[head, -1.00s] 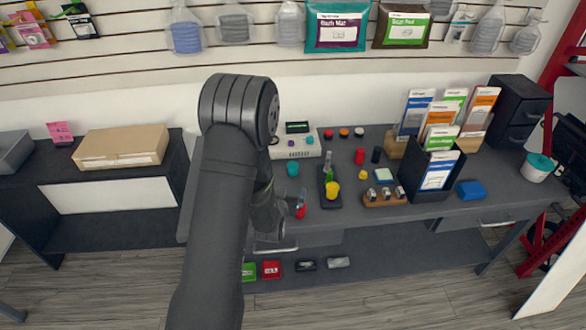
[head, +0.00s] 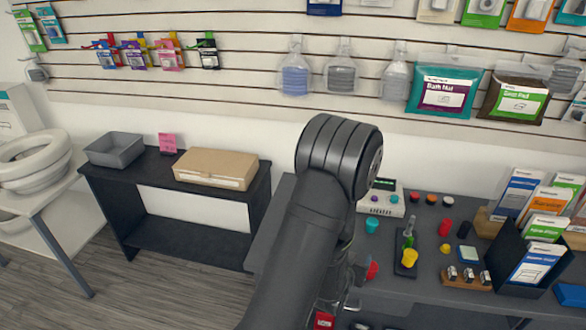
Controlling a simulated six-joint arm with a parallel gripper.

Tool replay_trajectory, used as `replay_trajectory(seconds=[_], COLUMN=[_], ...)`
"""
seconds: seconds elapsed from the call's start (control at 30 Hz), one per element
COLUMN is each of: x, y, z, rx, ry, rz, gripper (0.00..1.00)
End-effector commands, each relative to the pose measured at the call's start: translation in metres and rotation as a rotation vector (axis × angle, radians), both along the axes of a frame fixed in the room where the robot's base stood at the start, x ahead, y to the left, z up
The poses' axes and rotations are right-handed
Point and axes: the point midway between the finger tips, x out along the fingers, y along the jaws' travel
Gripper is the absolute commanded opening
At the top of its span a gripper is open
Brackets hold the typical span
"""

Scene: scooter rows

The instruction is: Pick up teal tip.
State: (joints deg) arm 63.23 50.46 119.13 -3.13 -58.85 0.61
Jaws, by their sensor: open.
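A small teal cylinder (head: 372,226), which looks like the teal tip, stands on the dark workbench (head: 433,275) just in front of a white device. My gripper (head: 362,274) is low at the bench's front side, nearer to me than the teal piece and apart from it. My own arm hides much of the gripper, but its jaws are open. A red piece (head: 373,270) shows right at the gripper; I cannot tell whether it touches.
The white device (head: 380,203) stands behind the teal piece. A dark tray (head: 406,262) with a green and a yellow piece is to the right. Red (head: 445,228) and black (head: 464,229) cylinders and a card rack (head: 525,265) stand farther right. A cardboard box (head: 216,168) sits on the left shelf.

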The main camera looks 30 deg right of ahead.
Motion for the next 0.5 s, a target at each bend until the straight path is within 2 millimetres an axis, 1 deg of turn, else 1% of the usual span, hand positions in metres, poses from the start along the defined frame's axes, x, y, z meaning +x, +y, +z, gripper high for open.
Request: replay_trajectory(seconds=[0.17,0.27,0.37,0.5], x=[0.001,0.005,0.015,0.036], y=[-0.001,-0.007,-0.023,-0.054], z=[0.000,-0.002,-0.007,-0.012], rx=[0.001,0.020,0.065,0.172], ry=[0.000,0.006,0.021,0.058], rz=[0.000,0.000,0.001,-0.005], gripper=[0.66,0.66,0.66,0.66])
